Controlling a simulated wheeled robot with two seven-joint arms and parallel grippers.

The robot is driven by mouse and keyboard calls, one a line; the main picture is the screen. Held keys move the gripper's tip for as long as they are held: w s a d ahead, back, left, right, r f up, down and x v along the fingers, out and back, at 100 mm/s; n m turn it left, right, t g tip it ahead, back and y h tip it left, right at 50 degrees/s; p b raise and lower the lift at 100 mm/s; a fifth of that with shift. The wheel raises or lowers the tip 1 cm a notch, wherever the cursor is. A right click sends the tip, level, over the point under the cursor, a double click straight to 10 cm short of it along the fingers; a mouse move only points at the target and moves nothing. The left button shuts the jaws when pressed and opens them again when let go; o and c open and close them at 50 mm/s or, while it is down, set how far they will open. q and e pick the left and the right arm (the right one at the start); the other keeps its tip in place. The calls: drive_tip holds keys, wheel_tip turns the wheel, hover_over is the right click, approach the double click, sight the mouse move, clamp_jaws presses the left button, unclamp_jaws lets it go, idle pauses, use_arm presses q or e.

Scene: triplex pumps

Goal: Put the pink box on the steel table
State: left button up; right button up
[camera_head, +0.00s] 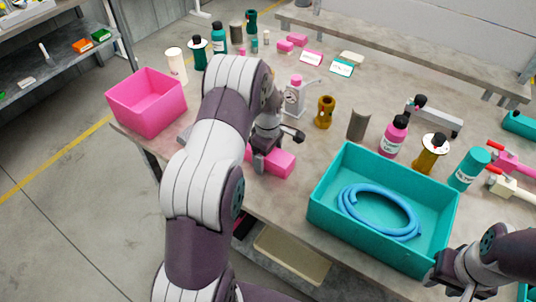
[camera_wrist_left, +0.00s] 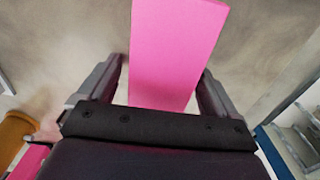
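The pink box (camera_head: 279,163) is a small plain block on the near left part of a grey table (camera_head: 228,181). In the left wrist view the box (camera_wrist_left: 175,50) stretches between and beyond the fingers. My left gripper (camera_head: 264,155) is over the box, with one finger on each side. A narrow gap shows at the left finger, so it looks open around the box. My left gripper hides part of the box in the head view. My right gripper (camera_head: 450,280) is at the bottom right, near the teal bin; its fingers are not clear.
A teal bin (camera_head: 322,205) with a blue hose stands right of the box. A larger pink bin (camera_head: 150,115) stands at the table's left corner. Bottles and brown parts stand behind. Another grey surface (camera_head: 400,52) runs along the back. A shelf (camera_head: 60,70) is at far left.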

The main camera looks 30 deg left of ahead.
use_arm(q)
drive_tip(key=shift+r, duration=0.1)
wheel_tip(320, 180, up, 12)
drive_tip(key=s+d+m, duration=0.6)
drive_tip(key=s+m, duration=0.2)
drive_tip(key=s, duration=0.2)
drive_tip(key=s+d+m+t, duration=0.1)
drive_tip(key=s+d+m, duration=0.5)
drive_tip(key=s+m, duration=0.3)
drive_tip(key=shift+s+m+p, duration=0.3)
drive_tip(key=shift+s+p, duration=0.05)
drive_tip(key=shift+s, duration=0.05)
